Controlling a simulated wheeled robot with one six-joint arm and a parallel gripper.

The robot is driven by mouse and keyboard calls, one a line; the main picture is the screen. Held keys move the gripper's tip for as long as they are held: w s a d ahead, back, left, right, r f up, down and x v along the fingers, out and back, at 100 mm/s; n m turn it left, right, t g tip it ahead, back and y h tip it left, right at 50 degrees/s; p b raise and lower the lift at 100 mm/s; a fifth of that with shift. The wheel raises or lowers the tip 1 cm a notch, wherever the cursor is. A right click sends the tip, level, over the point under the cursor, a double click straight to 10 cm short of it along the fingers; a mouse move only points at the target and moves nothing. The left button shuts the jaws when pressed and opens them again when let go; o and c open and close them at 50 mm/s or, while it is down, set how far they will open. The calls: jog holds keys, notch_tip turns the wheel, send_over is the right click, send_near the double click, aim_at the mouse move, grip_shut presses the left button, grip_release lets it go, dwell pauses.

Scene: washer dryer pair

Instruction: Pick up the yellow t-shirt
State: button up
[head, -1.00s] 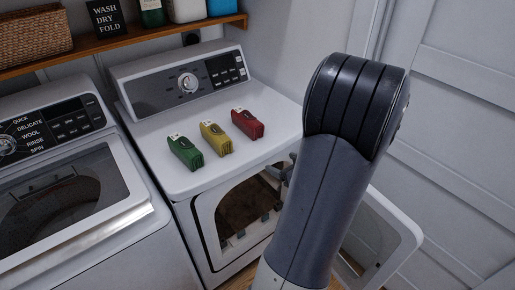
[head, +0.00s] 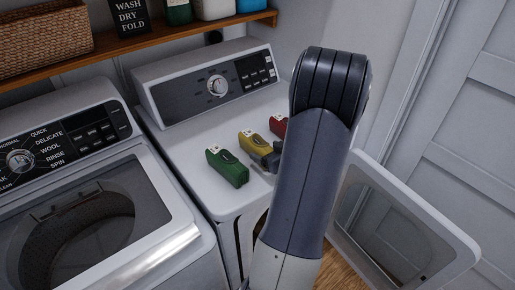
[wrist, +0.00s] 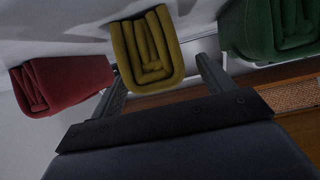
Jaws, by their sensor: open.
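The folded yellow t-shirt (head: 252,143) lies on top of the dryer between the green folded shirt (head: 227,167) and the red folded shirt (head: 279,125). In the wrist view the yellow t-shirt (wrist: 148,48) is straight ahead, between the lines of my two fingers. My gripper (wrist: 160,66) is open and empty, with a fingertip toward each side of the yellow shirt; I cannot tell whether they touch it. In the head view my gripper (head: 267,158) shows beside the yellow shirt, partly hidden by my arm.
The dryer's control panel (head: 208,82) rises behind the shirts. The dryer door (head: 395,225) stands open at the right. A washer (head: 85,215) stands at the left. A wooden shelf (head: 150,40) with a basket (head: 42,38) and bottles hangs above.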

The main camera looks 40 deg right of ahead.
aim_at(250, 141)
jog(key=shift+x, duration=1.45)
jog(key=c, duration=1.2)
jog(key=shift+o, duration=0.2)
